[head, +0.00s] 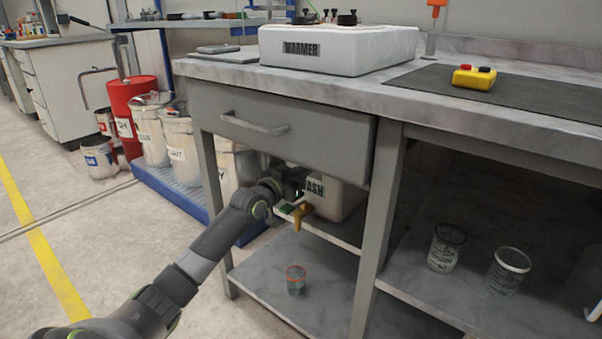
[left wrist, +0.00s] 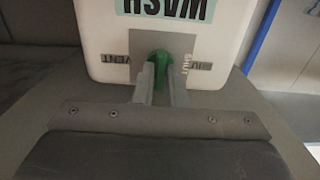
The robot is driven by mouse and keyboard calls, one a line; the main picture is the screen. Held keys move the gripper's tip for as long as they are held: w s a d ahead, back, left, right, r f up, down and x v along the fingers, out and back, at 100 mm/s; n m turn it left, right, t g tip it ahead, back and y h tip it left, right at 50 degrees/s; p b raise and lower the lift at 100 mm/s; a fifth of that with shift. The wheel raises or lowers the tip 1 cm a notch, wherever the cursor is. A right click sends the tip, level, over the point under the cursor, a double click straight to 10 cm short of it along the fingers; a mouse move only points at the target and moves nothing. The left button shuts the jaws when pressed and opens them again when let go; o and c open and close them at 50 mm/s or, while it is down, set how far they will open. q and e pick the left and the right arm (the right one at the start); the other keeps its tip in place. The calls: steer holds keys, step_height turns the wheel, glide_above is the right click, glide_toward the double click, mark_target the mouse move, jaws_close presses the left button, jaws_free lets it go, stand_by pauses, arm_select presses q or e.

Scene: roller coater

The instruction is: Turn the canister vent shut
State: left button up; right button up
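The white canister (head: 335,197), with a label ending in "ASH", stands on the upper shelf under the bench. In the left wrist view the canister (left wrist: 98,52) appears upside down, with a grey plate (left wrist: 140,42) around its green vent knob (left wrist: 160,60). My left gripper (left wrist: 160,76) has one finger against each side of the knob and the gap between them is narrow. In the head view my left gripper (head: 290,192) is at the canister's left side, partly hidden under the bench. Small dark lettering flanks the knob. My right gripper is not in view.
A small red-rimmed cup (head: 296,280) stands on the lower shelf. The drawer (head: 280,130) is above and the bench leg (head: 378,205) is to the right.

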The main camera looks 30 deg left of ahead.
arm_select(q)
jaws_close()
